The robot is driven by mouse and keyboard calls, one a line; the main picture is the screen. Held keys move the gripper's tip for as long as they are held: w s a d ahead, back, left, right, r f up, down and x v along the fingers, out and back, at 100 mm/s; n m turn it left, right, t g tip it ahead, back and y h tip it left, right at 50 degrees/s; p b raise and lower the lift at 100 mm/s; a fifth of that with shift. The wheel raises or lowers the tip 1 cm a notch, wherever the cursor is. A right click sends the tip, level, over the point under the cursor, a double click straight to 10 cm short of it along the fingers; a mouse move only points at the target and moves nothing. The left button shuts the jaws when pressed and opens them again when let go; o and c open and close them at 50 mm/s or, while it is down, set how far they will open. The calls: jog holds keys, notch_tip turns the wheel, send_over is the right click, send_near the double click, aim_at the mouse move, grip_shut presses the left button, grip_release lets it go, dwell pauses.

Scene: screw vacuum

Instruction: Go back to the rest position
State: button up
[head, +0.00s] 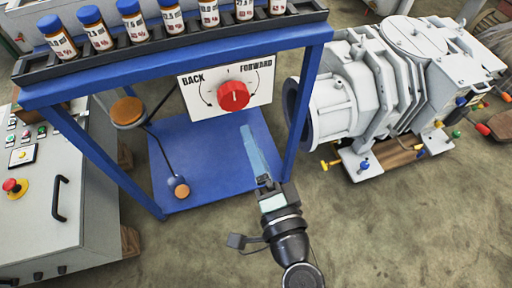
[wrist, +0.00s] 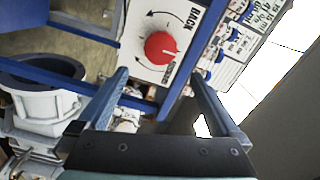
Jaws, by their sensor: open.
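My gripper (head: 250,140) reaches up from the lower middle of the head view, in front of the blue frame (head: 172,62). Its light-blue fingers point toward the panel. In the wrist view my gripper (wrist: 159,76) is open, its two fingers wide apart with nothing between them. A red knob (head: 233,96) sits on a white panel (head: 196,104) marked BACK and FORWARD. In the wrist view the red knob (wrist: 161,47) shows beyond the fingers, apart from them, and the panel appears turned. The knob's white mark points roughly up in the head view.
A rack (head: 175,42) of blue-capped bottles runs along the frame's top. A white vacuum pump (head: 375,100) stands at the right. A grey control box (head: 45,180) with buttons stands at the left. The floor (head: 420,220) at lower right is clear.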

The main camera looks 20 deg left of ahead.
dwell(0.4)
jog(key=w+d+r+n+t+h, duration=0.2)
jog(key=w+r+n+t, duration=0.15)
jog(key=r, duration=1.05)
jog(key=w+d+r+n+t+h, duration=0.15)
jog(key=w+r+n, duration=0.3)
jog(key=r, duration=0.95)
jog(key=s+d+r+t+h, duration=0.2)
jog(key=s+r+t, duration=0.1)
jog(key=r, duration=0.4)
jog(key=s+d+r+t+h+p, duration=0.1)
jog(key=s+r+t+h, duration=0.1)
jog(key=s+r, duration=0.35)
jog(key=s+d+r+t+h, duration=0.2)
jog(key=r+t+h, duration=0.1)
jog(key=r, duration=0.6)
notch_tip(320, 180, up, 33)
jog(key=p, duration=3.4)
jog(key=shift+w+g, duration=0.3)
jog(key=shift+w, duration=0.15)
jog(key=shift+a+r+y, duration=0.1)
jog(key=shift+y, duration=0.15)
